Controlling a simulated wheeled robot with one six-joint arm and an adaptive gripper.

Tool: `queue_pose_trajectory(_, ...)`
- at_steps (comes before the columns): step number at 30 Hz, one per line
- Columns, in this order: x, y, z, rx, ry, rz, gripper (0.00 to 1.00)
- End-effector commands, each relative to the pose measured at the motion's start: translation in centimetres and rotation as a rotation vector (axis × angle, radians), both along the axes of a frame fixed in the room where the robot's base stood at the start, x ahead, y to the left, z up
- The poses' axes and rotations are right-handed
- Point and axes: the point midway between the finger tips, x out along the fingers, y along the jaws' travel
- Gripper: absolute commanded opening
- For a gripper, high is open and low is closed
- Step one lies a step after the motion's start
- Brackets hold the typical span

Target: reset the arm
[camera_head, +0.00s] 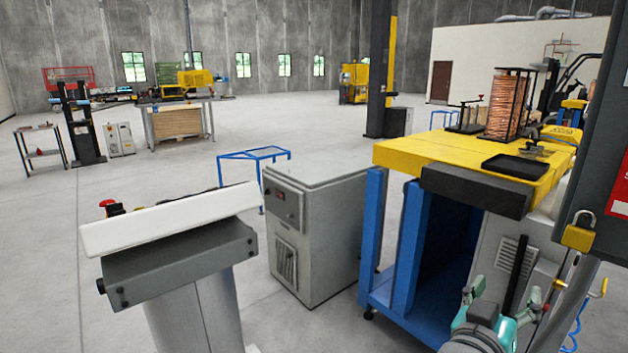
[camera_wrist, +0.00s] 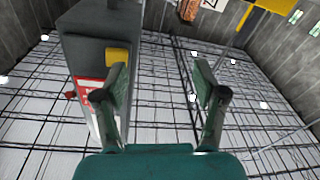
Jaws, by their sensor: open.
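My gripper (camera_wrist: 161,80) is open in the wrist view, with its two teal fingers apart and nothing between them. It points up towards the ceiling trusses (camera_wrist: 250,95) and their lights. In the head view, teal parts of my arm's end (camera_head: 515,325) show at the lower right, in front of the yellow-topped table's side. A grey cabinet (camera_wrist: 85,45) with a red sign and a yellow padlock stands close behind the left finger in the wrist view.
The yellow-topped table (camera_head: 425,152) carries a black tray (camera_head: 515,167) and a rack of copper tubes (camera_head: 507,105). The padlock (camera_head: 578,234) hangs at the right edge. A grey machine box (camera_head: 320,235) and a white-topped stand (camera_head: 170,222) are left of the table. Open floor lies beyond.

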Motion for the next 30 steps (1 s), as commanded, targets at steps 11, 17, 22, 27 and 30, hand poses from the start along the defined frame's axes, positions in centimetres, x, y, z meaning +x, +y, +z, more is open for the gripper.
queue_pose_trajectory(11, -1.7, 3.6, -12.5, -0.099, 0.157, 0.284, 0.71)
queue_pose_trajectory(17, -4.7, 5.7, -18.6, -0.100, 0.215, 0.428, 0.71)
queue_pose_trajectory(22, -8.2, 7.4, -23.0, -0.071, 0.249, 0.539, 0.71)
queue_pose_trajectory(27, -12.5, 8.9, -26.6, -0.024, 0.271, 0.636, 0.71)
queue_pose_trajectory(30, -15.3, 9.8, -28.3, 0.012, 0.277, 0.686, 0.71)
